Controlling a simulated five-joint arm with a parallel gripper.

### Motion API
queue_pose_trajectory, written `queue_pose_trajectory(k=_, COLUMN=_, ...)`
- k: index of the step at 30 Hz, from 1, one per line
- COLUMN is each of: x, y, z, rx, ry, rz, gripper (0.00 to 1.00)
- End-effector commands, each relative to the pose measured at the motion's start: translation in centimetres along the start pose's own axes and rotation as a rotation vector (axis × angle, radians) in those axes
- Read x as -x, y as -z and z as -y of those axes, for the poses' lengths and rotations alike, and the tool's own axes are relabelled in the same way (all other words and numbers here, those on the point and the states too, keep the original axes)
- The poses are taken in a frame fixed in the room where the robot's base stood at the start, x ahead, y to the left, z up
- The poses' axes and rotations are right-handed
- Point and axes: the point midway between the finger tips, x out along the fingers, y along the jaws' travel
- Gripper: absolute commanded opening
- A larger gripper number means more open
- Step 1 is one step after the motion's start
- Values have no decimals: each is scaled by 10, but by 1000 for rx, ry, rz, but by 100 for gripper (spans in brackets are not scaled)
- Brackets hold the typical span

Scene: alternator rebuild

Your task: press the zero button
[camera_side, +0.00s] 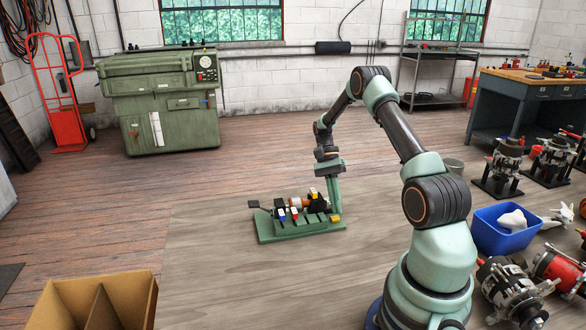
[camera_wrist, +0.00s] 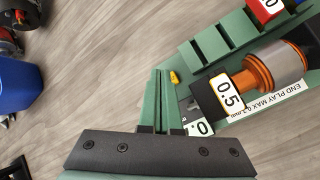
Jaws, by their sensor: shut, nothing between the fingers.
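The green bench fixture (camera_side: 300,233) stands on the mat, with a copper-and-steel cylinder (camera_wrist: 275,68) lying in it. A small yellow piece (camera_wrist: 174,77), perhaps the zero button, shows just right of my fingertips in the wrist view; in the side view a yellow piece (camera_side: 335,218) shows at the fixture's right end. My gripper (camera_wrist: 164,72) is shut and empty, its fingertips beside the yellow piece; I cannot tell whether they touch it. In the side view my gripper (camera_side: 335,208) points down at that end. The fixture carries a 0.5 tag (camera_wrist: 229,92); another white tag (camera_wrist: 198,128) is partly hidden by my gripper.
A blue bin (camera_side: 503,230) with a white item in it stands right of my arm. An open cardboard box (camera_side: 98,300) is at the front left. The mat left of the fixture is clear.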

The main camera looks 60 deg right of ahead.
Motion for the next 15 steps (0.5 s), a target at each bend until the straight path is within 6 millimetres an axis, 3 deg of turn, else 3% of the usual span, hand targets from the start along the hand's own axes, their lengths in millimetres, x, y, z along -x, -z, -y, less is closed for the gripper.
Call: queue_pose_trajectory(k=15, x=-5, y=4, z=1, rx=0, ry=1, rz=3, gripper=0)
